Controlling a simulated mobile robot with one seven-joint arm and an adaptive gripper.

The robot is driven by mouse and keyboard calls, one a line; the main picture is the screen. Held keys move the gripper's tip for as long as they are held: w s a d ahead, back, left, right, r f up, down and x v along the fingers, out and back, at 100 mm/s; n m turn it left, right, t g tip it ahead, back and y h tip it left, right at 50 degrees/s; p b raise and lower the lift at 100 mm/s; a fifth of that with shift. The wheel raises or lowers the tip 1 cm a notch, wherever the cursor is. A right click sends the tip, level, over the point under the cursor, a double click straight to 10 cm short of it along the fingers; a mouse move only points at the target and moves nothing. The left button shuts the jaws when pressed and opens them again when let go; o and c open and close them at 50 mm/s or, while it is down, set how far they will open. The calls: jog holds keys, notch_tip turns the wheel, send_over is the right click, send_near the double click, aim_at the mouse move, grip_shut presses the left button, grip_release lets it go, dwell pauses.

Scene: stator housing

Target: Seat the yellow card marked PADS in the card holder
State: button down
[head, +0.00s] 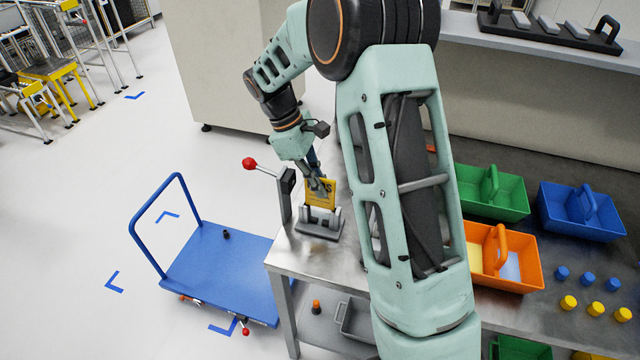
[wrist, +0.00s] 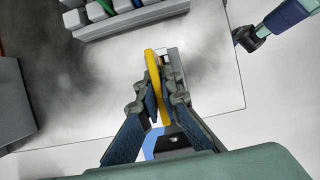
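The yellow card (head: 321,192) stands upright just over the card holder (head: 318,229) near the table's left corner; its dark lettering is partly covered by my fingers. My gripper (head: 318,183) is shut on the card from above. In the wrist view the card (wrist: 154,75) shows edge-on between the two fingers (wrist: 158,92). The grey holder (wrist: 175,62) shows beside and behind it. The card's lower edge is at the holder's upright posts. I cannot tell whether it is in the slot or just above it.
A post with a red-knobbed lever (head: 250,163) stands left of the holder. A blue trolley (head: 220,266) is beside the table (head: 293,257). Green (head: 500,205), blue (head: 580,222) and orange (head: 530,270) bins and several coloured caps are to the right.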

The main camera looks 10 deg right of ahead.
aim_at(320, 201)
jog(key=shift+f+b, duration=1.4)
jog(key=shift+f, duration=1.25)
jog(key=c, duration=2.1)
grip_release()
jog(key=shift+r, duration=0.25)
jog(key=shift+p+v, duration=1.65)
jog(key=shift+v, duration=0.3)
jog(key=shift+w+a, duration=0.1)
jog(key=shift+r, duration=0.15)
jog(key=v, duration=1.1)
jog(key=shift+w+a+r, duration=0.1)
jog(key=shift+r, duration=0.3)
